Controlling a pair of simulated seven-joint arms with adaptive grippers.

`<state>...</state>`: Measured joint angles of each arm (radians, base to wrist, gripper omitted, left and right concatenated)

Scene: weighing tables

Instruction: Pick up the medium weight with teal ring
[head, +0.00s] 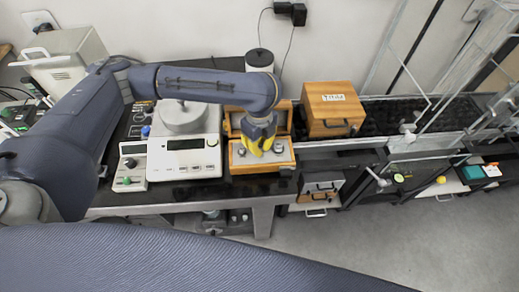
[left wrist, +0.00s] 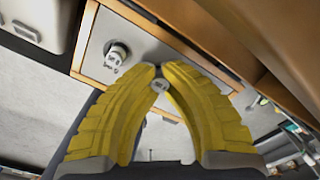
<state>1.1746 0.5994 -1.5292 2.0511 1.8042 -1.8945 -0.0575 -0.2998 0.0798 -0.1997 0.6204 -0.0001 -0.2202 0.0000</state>
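The open wooden weight box (head: 262,168) with a pale top panel stands on the bench, right of the balance. My left gripper (head: 257,150), with yellow fingers, points down over this box. In the left wrist view its fingertips (left wrist: 159,72) are close together, with the round silver knob of a weight (left wrist: 160,86) between them and apparently touching both. The fingers hide the rest of that weight, and I see no teal ring. Another silver weight (left wrist: 116,55) stands apart on the panel; it shows left of the gripper in the head view (head: 241,151). My right gripper is not in view.
A digital balance (head: 185,160) and a small control box (head: 132,166) stand left of the weight box. Glass panels stand at far right.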

